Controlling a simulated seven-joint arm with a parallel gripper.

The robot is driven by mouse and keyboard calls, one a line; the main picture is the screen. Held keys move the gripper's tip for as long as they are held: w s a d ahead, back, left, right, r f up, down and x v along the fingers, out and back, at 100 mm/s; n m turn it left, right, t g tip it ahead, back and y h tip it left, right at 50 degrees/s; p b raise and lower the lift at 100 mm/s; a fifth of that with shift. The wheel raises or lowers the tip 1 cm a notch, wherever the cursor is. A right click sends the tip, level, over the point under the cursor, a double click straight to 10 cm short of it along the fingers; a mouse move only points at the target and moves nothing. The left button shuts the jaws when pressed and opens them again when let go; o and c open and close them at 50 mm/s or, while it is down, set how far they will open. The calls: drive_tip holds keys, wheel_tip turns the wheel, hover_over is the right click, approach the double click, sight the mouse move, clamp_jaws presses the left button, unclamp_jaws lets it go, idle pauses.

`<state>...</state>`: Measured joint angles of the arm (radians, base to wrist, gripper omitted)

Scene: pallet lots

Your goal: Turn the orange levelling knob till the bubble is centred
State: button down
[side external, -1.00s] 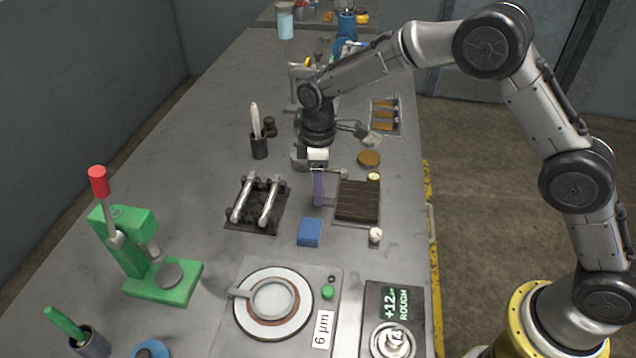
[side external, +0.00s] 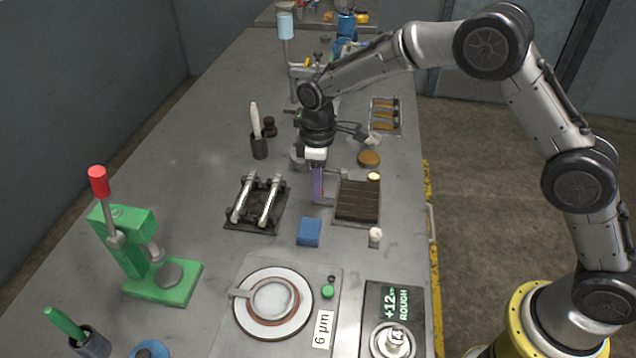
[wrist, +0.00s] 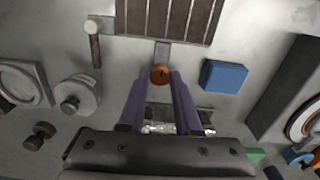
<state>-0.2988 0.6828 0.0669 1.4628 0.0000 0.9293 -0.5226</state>
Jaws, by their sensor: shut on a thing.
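The orange levelling knob (wrist: 160,75) is small and round. In the wrist view it sits between my fingertips, below a dark slatted plate (wrist: 170,15). My gripper (wrist: 161,80) has two purple fingers, shut on the knob from both sides. In the side view my gripper (side external: 318,196) points down at the left edge of the slatted plate (side external: 357,200), and the knob is hidden there. I cannot make out the bubble in either view.
A blue block (side external: 309,231) lies just in front of my gripper. A dark stand with silver rollers (side external: 256,202) is to the left. Pale caps (side external: 374,177) stand at the plate's corners. A green press (side external: 150,260) and a round dial plate (side external: 273,303) are nearer.

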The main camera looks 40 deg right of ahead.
drive_tip(key=m, duration=0.5)
drive_tip(key=shift+m, duration=2.2)
drive_tip(key=shift+r, duration=0.1)
drive_tip(key=c, duration=0.6)
unclamp_jaws()
wheel_tip(320, 180, up, 14)
